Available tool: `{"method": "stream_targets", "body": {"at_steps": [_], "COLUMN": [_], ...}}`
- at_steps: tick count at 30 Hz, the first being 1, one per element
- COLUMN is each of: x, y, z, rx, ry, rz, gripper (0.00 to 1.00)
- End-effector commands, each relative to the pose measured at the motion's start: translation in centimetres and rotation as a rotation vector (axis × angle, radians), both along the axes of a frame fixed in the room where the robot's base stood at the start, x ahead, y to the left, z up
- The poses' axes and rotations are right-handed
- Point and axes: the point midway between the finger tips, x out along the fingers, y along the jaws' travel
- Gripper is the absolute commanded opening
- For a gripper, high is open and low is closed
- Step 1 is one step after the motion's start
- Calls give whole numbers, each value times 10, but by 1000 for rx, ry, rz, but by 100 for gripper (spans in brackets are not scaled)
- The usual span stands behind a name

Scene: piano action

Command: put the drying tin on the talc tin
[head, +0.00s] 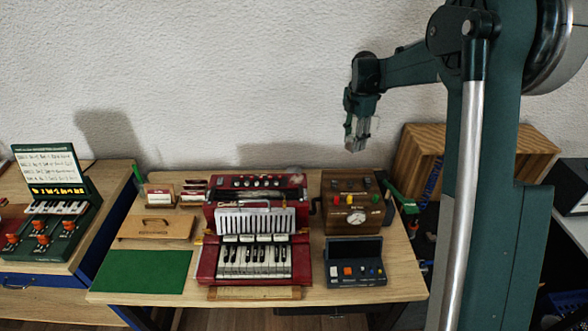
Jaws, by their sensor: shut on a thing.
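My gripper (356,146) hangs pointing down in front of the wall, high above the back right of the middle table. It is shut on a small pale grey thing, mostly hidden by the fingers; I cannot tell from its looks whether it is the drying tin. I cannot make out the talc tin for certain. Small boxes with red and pale fronts (160,195) (193,192) stand at the table's back left, too small to read. The gripper is well apart from everything on the table.
A red accordion-like instrument (255,221) fills the middle of the table (408,270). A brown box with coloured knobs (352,203) and a dark button console (355,264) stand to its right. A green mat (146,272) and wooden board (155,228) lie left. A wooden crate (535,140) is at right.

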Motion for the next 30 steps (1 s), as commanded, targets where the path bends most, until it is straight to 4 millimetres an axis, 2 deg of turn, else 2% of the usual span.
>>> {"method": "stream_targets", "body": {"at_steps": [1, 14, 20, 30], "x": [4, 19, 19, 8], "y": [18, 154, 220, 327], "z": [1, 0, -2, -4], "rx": [0, 0, 0, 0], "ry": [0, 0, 0, 0], "rz": [16, 121, 170, 250], "gripper": [21, 21, 21, 21]}}
